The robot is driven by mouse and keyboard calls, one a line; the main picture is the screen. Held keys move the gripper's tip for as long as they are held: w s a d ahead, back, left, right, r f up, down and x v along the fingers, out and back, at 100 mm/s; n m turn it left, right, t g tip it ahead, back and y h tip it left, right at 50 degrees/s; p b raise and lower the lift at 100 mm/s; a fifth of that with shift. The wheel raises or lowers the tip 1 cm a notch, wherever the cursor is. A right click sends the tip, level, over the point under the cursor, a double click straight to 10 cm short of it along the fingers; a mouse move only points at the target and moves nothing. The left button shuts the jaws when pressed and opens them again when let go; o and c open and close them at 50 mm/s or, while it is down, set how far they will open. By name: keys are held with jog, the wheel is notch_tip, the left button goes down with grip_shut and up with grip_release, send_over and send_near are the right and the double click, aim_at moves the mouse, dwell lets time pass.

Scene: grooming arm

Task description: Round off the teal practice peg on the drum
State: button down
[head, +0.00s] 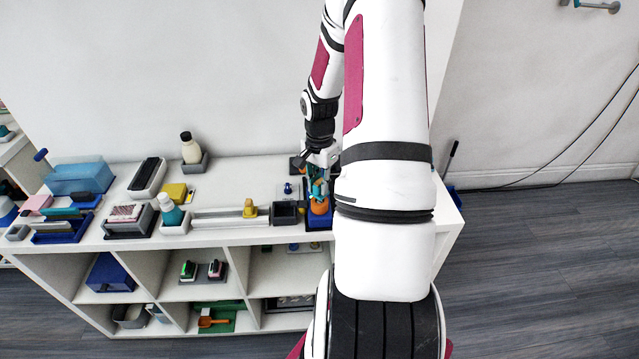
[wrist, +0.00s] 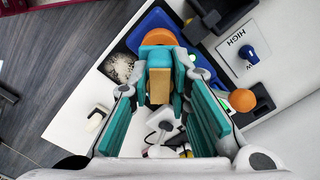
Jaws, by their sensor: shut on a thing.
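My gripper (wrist: 160,78) is shut on a small upright-looking piece between its teal-padded fingers. The piece, which I take for the teal practice peg (wrist: 159,57), has a teal-grey far part and a tan-orange near end. Just beyond it in the wrist view is a rounded orange part (wrist: 158,38), likely the drum, over a blue tray (wrist: 155,20). I cannot tell whether the peg touches it. In the head view my gripper (head: 318,185) is low over the right of the shelf top, just above the orange part (head: 319,206). My arm hides much there.
A blue knob (wrist: 249,54) on a white plate marked HIGH and LOW is beside the tray, with an orange ball-like knob (wrist: 242,100) nearby. A dark pad with pale dust (wrist: 120,68) is left of the tray. Bottles, brushes and trays (head: 78,178) fill the shelf's left.

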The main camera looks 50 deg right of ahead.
jog(key=shift+f, duration=0.55)
dwell(0.6)
dwell(3.4)
jog(key=shift+r+p, duration=1.6)
jog(key=shift+r, duration=2.45)
